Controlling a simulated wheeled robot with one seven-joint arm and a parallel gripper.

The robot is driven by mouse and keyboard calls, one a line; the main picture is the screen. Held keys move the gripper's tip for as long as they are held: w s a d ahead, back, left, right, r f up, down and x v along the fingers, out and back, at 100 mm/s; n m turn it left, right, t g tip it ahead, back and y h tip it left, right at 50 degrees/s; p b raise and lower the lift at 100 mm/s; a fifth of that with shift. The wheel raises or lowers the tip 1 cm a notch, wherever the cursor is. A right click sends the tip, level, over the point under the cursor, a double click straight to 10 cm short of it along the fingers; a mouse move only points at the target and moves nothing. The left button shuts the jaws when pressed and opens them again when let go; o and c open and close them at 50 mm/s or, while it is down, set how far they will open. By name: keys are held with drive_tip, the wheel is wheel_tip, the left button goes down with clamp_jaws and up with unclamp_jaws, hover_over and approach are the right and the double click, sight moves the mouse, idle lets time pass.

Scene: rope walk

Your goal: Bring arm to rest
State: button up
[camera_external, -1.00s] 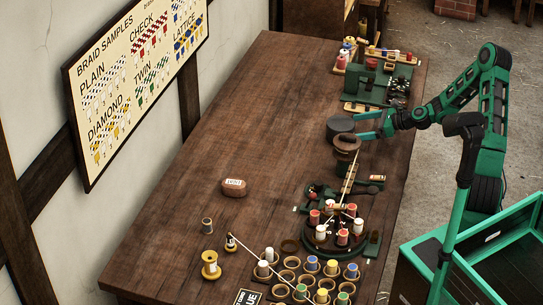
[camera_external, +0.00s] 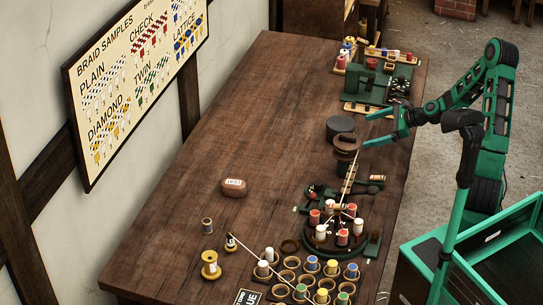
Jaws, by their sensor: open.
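My arm reaches in from the right over the table's right edge. My gripper (camera_external: 368,130) is open, its two green fingers pointing left with nothing between them. It is near a dark round block (camera_external: 341,127) and a brown round pot-like piece (camera_external: 346,146). The lower finger passes close to the brown piece; I cannot tell if they touch. The long wooden table (camera_external: 250,130) is below the gripper.
A braiding stand (camera_external: 336,231) with several bobbins is on the table's right side. A tray of bobbins (camera_external: 305,280) is in front. A green rack (camera_external: 380,85) stands at the back right. A brown labelled weight (camera_external: 234,187) lies mid-table. The table's left half is mostly clear.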

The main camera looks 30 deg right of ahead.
drive_tip(key=s+d+n+g+h, duration=0.1)
drive_tip(key=s+n, duration=0.1)
drive_tip(key=s+d+n+g+h, duration=0.1)
drive_tip(key=s+n, duration=0.1)
drive_tip(key=n, duration=0.1)
drive_tip(key=s+d+n+g+h, duration=0.1)
drive_tip(key=s+n+h, duration=0.1)
drive_tip(key=s+n, duration=0.1)
drive_tip(key=shift+d+f, duration=0.1)
drive_tip(key=shift+d, duration=0.3)
drive_tip(key=s+d+r+n+g+h, duration=0.1)
drive_tip(key=s+d+r+n, duration=0.2)
drive_tip(key=s, duration=0.8)
drive_tip(key=s+d+r+n+g+h, duration=0.2)
drive_tip(key=s+d, duration=0.4)
drive_tip(key=s, duration=0.4)
drive_tip(key=s+d+r+n+g+h, duration=0.1)
drive_tip(key=s+d+r+n, duration=0.3)
drive_tip(key=s, duration=0.7)
drive_tip(key=shift+s+d+r+n+g+h, duration=0.3)
drive_tip(key=shift+d+r+n+g+h, duration=0.15)
drive_tip(key=shift+g, duration=0.25)
